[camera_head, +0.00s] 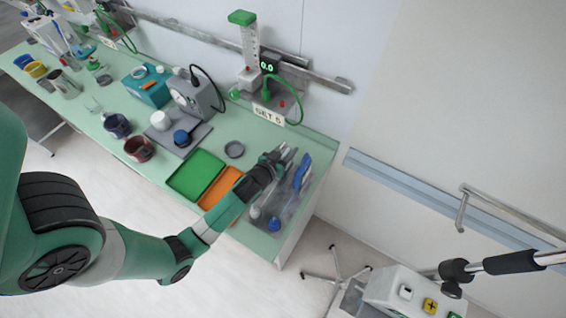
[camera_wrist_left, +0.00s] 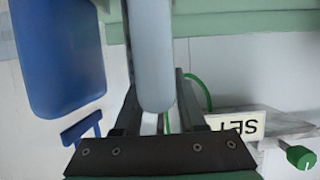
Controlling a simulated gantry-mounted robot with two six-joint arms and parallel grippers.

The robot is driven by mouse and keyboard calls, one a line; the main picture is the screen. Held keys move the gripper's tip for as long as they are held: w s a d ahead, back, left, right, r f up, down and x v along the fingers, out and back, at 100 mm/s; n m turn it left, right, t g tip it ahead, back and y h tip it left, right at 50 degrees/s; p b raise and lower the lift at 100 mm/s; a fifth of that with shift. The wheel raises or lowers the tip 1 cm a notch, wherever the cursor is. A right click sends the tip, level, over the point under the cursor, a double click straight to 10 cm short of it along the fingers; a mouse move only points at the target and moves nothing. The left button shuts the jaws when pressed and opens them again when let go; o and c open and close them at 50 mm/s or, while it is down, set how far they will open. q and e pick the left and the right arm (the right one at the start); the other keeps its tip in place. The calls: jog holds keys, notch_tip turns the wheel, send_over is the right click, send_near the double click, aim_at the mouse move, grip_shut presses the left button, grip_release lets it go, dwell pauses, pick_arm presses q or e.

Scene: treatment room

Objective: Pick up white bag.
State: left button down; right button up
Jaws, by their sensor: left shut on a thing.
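My left gripper (camera_head: 286,156) is over the right end of the green counter. In the left wrist view its two fingers (camera_wrist_left: 158,108) are on either side of the pale, rounded white bag (camera_wrist_left: 152,50), shut on it. The bag looks narrow and edge-on there. In the head view the gripper mostly hides it, so I cannot tell whether it is clear of the grey tray. A blue bag (camera_head: 302,172) stands just right of the gripper, apart from it; it also shows at left in the left wrist view (camera_wrist_left: 58,55). My right gripper is not in view.
A grey tray (camera_head: 290,208) is below the gripper. A green tray (camera_head: 195,175) and an orange tray (camera_head: 218,187) lie left of it. A wall device with a green hose (camera_head: 268,85) is behind. A wheeled stand (camera_head: 337,268) is on the floor.

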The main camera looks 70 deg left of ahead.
aim_at(285, 146)
pick_arm(q)
jog(key=shift+r, duration=0.15)
jog(key=shift+r, duration=0.55)
notch_tip(285, 146, up, 2)
jog(key=shift+d+r+p, duration=0.15)
jog(key=shift+r+p, duration=0.1)
jog(key=shift+p, duration=0.35)
jog(key=s+d+r, duration=0.1)
jog(key=s+d+r+p, duration=0.1)
jog(key=r, duration=0.1)
jog(key=s+d+r, duration=0.1)
jog(key=r, duration=0.1)
jog(key=shift+d+r+p, duration=0.15)
jog(key=shift+d+p, duration=0.05)
jog(key=shift+p, duration=0.1)
jog(key=w+d+p+v, duration=0.1)
jog(key=p+v, duration=0.1)
jog(key=v, duration=0.8)
jog(key=shift+d+p, duration=0.2)
jog(key=shift+p, duration=0.1)
jog(key=shift+w, duration=0.1)
